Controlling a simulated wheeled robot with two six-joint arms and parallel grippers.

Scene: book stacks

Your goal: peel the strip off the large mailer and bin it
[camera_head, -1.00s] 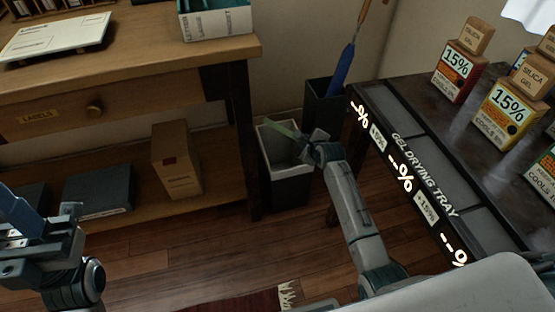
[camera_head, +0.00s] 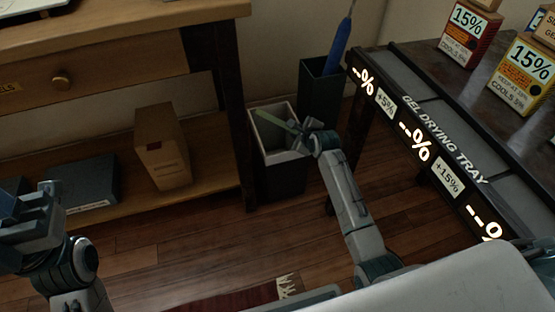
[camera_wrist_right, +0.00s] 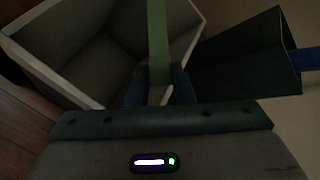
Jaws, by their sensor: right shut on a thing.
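My right gripper (camera_head: 303,132) is shut on a thin pale green strip (camera_head: 288,124) over the mouth of the bin (camera_head: 280,182), which has a light inside and dark outer walls. In the right wrist view the strip (camera_wrist_right: 158,35) runs up from between the fingers (camera_wrist_right: 160,88), with the open bin (camera_wrist_right: 85,60) behind it. I see nothing inside the bin. My left gripper (camera_head: 30,215) is at the left edge, away from the bin; its jaw opening is unclear. Only the edge of a pale flat item, possibly the mailer, shows on the desk top.
A dark holder (camera_head: 322,85) with a blue-handled item stands behind the bin. The gel drying tray (camera_head: 425,115) is to the right, with boxes on it. The desk (camera_head: 130,35) is at left, with a cardboard box (camera_head: 162,148) on its lower shelf. A red fringed rug (camera_head: 240,300) lies in front.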

